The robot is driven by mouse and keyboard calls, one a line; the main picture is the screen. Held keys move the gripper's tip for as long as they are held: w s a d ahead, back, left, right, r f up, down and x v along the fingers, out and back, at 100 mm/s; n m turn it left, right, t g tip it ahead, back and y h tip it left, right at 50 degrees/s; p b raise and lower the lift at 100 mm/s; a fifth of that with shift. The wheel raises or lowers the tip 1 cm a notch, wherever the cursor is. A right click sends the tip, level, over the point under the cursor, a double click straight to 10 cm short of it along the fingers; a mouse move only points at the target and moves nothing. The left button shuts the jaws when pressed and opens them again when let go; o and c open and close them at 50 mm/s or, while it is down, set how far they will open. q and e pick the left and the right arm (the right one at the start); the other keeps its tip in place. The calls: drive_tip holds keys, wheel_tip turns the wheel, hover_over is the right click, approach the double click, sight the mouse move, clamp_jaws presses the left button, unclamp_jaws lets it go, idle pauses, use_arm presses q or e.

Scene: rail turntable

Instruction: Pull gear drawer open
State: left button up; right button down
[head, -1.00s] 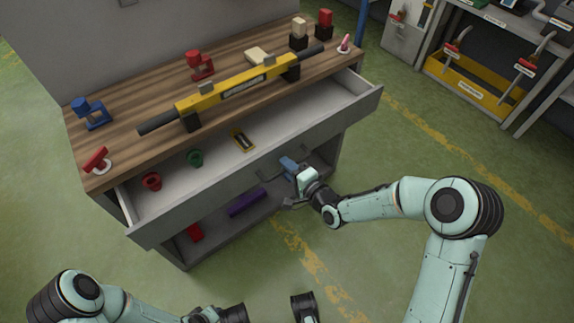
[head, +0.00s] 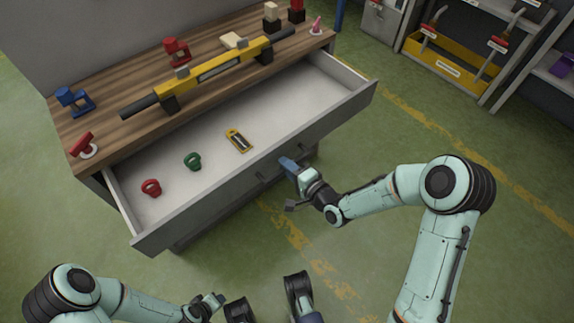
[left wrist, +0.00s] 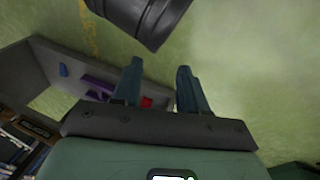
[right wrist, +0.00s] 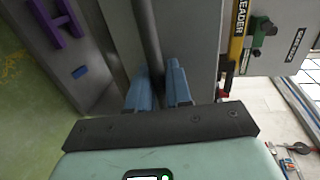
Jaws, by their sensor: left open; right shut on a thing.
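The gear drawer (head: 255,177) is pulled well out from under the wooden bench top (head: 140,95). Its pale floor shows a red ring-like piece (head: 151,187), a green one (head: 193,161) and a yellow and black item (head: 238,140). My right gripper (head: 289,164) is at the drawer's front face. In the right wrist view its blue fingers (right wrist: 158,88) are shut on the dark handle bar (right wrist: 147,35). My left gripper (left wrist: 158,85) is open and empty, low at the front left in the head view (head: 215,303), away from the drawer.
A yellow bar tool (head: 215,68) lies across the bench top, with a blue clamp (head: 74,99) and a red clamp (head: 177,50) near it. A shelf with a yellow bin (head: 450,67) stands at the back right.

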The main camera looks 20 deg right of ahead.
drive_tip(key=c, duration=1.2)
unclamp_jaws()
drive_tip(key=shift+c, duration=0.2)
use_arm(q)
drive_tip(key=s+d+r+g+h+p, duration=0.1)
drive_tip(key=s+d+r+g+p, duration=0.1)
drive_tip(key=s+r+p, duration=0.1)
drive_tip(key=s+r, duration=0.1)
drive_tip(key=s, duration=0.1)
drive_tip(key=shift+s+d+r+p, duration=0.15)
drive_tip(key=shift+s+d+p, duration=0.2)
drive_tip(key=shift+d, duration=0.05)
use_arm(e)
drive_tip(key=v, duration=1.3)
drive_tip(key=shift+s, duration=0.2)
